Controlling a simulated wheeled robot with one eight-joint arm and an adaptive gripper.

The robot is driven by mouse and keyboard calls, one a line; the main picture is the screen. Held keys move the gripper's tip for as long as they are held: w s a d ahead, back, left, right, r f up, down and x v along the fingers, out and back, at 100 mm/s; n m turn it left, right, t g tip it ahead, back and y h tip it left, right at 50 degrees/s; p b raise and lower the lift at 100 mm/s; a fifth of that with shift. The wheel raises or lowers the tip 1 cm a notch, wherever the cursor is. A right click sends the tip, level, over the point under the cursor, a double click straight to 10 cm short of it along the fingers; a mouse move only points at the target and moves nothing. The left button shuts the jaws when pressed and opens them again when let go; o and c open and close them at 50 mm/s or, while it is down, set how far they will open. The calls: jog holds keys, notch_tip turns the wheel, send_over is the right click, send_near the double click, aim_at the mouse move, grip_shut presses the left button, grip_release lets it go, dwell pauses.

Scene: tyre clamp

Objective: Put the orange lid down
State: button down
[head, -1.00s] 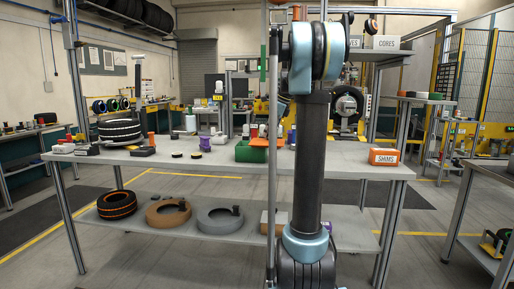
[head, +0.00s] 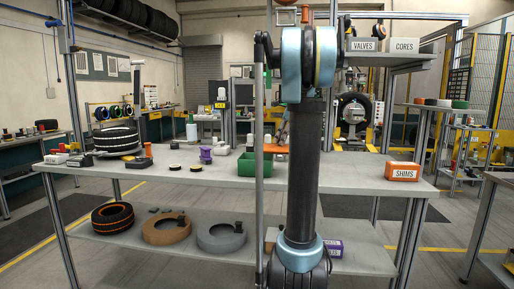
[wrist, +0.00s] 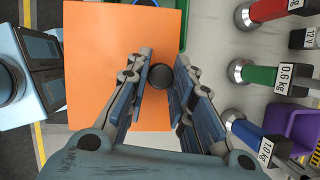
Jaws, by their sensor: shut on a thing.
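The orange lid (wrist: 100,70) is a flat square plate with a round dark knob (wrist: 161,76) in its middle. My gripper (wrist: 160,80) is shut on that knob, with one finger on each side. In the head view the lid (head: 275,149) shows as a thin orange strip behind my arm, just right of the green box (head: 247,168) on the bench. A green edge also shows beyond the lid in the wrist view. I cannot tell whether the lid touches the bench or the box. My arm hides part of it in the head view.
In the wrist view, red, green (wrist: 262,76) and blue (wrist: 250,135) weights lie right of the lid, near a purple container (wrist: 292,130). The orange shims box (head: 402,171) stands at the bench's right. The bench top (head: 355,172) between it and my arm is clear.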

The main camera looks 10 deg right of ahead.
jog(key=w+a+f, duration=0.3)
jog(key=w+a, duration=0.3)
jog(key=a, duration=0.3)
jog(key=shift+f, duration=0.25)
jog(key=shift+f, duration=0.45)
jog(key=c, duration=1.4)
grip_release()
jog(key=shift+r, duration=0.1)
